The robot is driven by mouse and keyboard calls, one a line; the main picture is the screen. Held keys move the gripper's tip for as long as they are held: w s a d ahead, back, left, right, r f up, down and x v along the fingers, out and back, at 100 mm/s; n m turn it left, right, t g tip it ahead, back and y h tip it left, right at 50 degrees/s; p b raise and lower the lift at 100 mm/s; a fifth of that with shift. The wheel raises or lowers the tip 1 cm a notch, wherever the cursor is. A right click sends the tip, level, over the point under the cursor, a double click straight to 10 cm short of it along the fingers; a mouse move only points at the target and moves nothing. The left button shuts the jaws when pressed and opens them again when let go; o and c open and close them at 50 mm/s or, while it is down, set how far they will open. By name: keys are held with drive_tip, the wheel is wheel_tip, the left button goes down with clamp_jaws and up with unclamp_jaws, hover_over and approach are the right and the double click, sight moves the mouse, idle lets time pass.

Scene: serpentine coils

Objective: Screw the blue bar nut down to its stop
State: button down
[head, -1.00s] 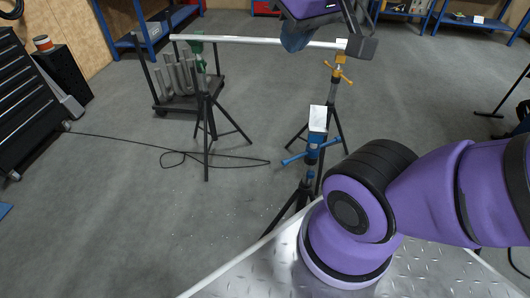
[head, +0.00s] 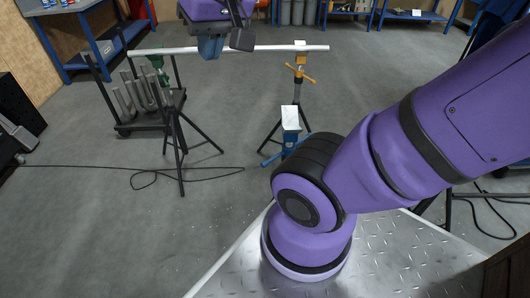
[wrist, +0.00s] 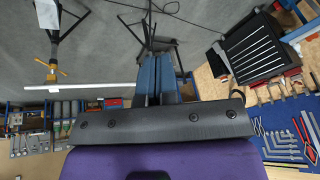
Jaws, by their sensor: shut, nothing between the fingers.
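The blue bar nut (head: 268,161) shows as a blue handle on the near stand, below a white-topped blue head (head: 290,120). My arm hides the right part of the nut and most of that stand. My gripper (head: 210,50) is far from it, up and to the left, in front of the long pale tube. In the wrist view my gripper's blue fingers (wrist: 160,75) are together with nothing between them. The white top of the near stand (wrist: 47,14) shows there at the upper left; I cannot make out the nut clearly.
The pale tube (head: 270,48) rests across a yellow-handled stand (head: 299,72) and a green-topped stand (head: 158,68). A cart with grey pipes (head: 140,95) stands behind the green one. A dark cable (head: 140,175) lies on the floor.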

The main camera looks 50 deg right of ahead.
drive_tip(key=w+d+f+m+g+y, duration=0.1)
drive_tip(key=w+d+f+m+g, duration=0.1)
drive_tip(key=w+d+f+m, duration=0.45)
drive_tip(key=w+d+f+m+g, duration=0.2)
drive_tip(key=w+d+f+m, duration=0.2)
drive_tip(key=w+f+m, duration=0.6)
drive_tip(key=d+f+m+g, duration=0.2)
drive_tip(key=d+f+m, duration=0.6)
drive_tip(key=f+m, duration=0.2)
drive_tip(key=s+d+f+m+g, duration=0.2)
drive_tip(key=d+f+m, duration=0.65)
drive_tip(key=f, duration=0.35)
drive_tip(key=s+a+f, duration=0.2)
drive_tip(key=s+f, duration=0.4)
drive_tip(key=f, duration=0.4)
drive_tip(key=shift+s+f+h, duration=0.15)
drive_tip(key=shift+s+h, duration=0.2)
drive_tip(key=shift+h, duration=0.05)
